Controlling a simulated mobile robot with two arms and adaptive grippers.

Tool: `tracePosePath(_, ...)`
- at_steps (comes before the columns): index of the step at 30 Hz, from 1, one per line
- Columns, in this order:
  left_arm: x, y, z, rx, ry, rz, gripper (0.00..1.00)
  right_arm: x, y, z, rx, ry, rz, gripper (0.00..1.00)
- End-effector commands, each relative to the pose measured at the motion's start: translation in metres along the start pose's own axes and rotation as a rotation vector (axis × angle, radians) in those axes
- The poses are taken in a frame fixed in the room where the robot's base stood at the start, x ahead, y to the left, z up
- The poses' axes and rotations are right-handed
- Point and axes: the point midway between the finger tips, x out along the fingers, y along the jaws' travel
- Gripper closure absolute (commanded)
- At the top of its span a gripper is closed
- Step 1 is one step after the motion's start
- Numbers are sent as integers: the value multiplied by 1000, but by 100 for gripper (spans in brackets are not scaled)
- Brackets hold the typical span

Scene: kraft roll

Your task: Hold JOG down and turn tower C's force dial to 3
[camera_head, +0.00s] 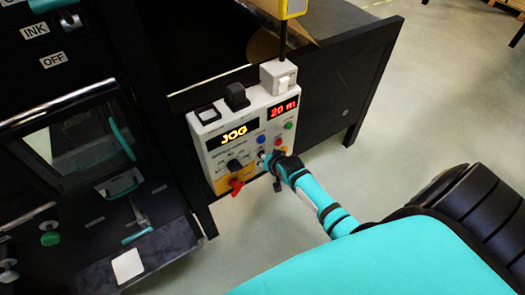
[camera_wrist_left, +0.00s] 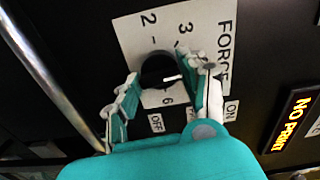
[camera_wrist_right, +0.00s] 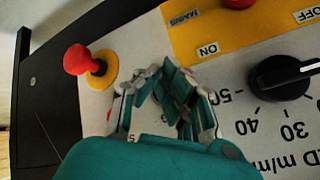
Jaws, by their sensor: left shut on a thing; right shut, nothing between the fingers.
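In the left wrist view, the black force dial (camera_wrist_left: 155,67) sits on a white plate (camera_wrist_left: 130,30) marked FORCE, with 2, 3 and 6 readable. My left gripper (camera_wrist_left: 165,80) is shut on the dial, one finger on each side. The dial's white pointer faces the right finger, which hides part of the scale; I cannot tell its exact number.
The box's amber display (camera_head: 234,134) reads JOG; a red one (camera_head: 283,108) reads 20 m. A red knob (camera_wrist_right: 78,60) and a black speed dial (camera_wrist_right: 280,78) flank my right fingers. A NO PRINT display (camera_wrist_left: 298,120) is lit right of the force dial.

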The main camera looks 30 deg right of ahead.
Motion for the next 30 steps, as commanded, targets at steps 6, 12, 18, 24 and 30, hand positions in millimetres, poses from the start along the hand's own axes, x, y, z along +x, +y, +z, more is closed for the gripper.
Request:
tracePosePath(6,0,0,-1,-479,2,-1,73,0,-2,-2,0,4,-3,100)
tracePosePath(12,0,0,0,-675,0,0,48,0,-2,-2,0,4,-3,100)
tracePosePath(18,0,0,0,-671,0,0,38,0,-2,-2,0,4,-3,100)
tracePosePath(24,-3,0,0,-669,0,-1,38,0,-2,-2,0,4,-4,100)
tracePosePath(30,-22,0,0,-666,0,0,38,0,-2,-2,0,4,-3,100)
